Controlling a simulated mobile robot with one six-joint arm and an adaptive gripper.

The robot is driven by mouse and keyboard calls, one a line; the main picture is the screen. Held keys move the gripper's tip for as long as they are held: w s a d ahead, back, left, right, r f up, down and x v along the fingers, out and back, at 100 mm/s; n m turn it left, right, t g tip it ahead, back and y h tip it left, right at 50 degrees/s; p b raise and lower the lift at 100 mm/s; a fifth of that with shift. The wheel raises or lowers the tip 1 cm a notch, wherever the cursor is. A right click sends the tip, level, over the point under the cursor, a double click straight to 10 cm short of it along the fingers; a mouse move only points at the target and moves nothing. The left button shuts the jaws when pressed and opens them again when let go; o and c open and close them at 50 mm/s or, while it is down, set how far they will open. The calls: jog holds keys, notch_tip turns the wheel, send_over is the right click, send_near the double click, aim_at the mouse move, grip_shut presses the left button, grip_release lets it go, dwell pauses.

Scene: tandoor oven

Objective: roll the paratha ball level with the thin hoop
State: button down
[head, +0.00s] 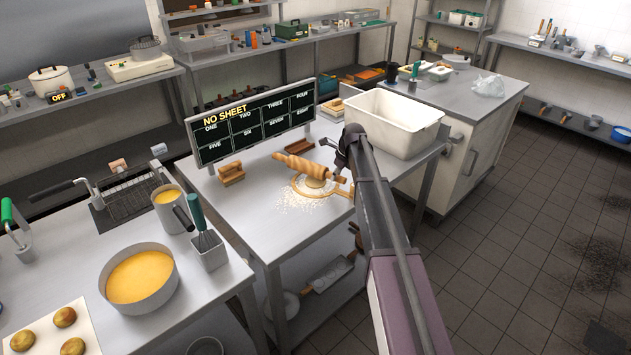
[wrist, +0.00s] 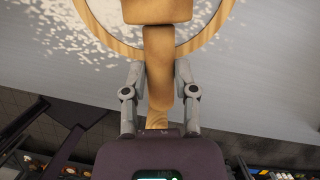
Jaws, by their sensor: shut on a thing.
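A wooden rolling pin (head: 300,166) lies across the thin wooden hoop (head: 308,194) on the steel table, over a patch of scattered flour. My gripper (head: 343,168) is at the pin's near right end. In the wrist view, my gripper (wrist: 159,72) is shut on the pin's handle, one finger on each side. The pin's thick body (wrist: 157,11) reaches over the hoop (wrist: 98,32) there, and the dough is hidden. I cannot tell whether the pin touches the hoop.
A dark sign (head: 255,122) reading "NO SHEET" stands behind the work spot. Wooden stands (head: 231,173) sit left and behind the hoop. A large white bin (head: 394,122) stands at the table's right. The table's front left is clear.

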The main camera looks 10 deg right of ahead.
jog(key=shift+f+b, duration=0.7)
jog(key=shift+b, duration=0.05)
dwell(0.3)
jog(key=shift+s+a+r, duration=0.1)
jog(key=shift+s+a, duration=0.7)
jog(key=shift+s, duration=0.2)
jog(key=shift+w+d+f, duration=0.1)
jog(key=shift+w+d, duration=0.7)
jog(key=shift+w, duration=0.2)
jog(key=shift+w+d+f, duration=0.1)
jog(key=shift+w+d, duration=0.65)
jog(key=shift+w, duration=0.2)
jog(key=shift+s, duration=0.1)
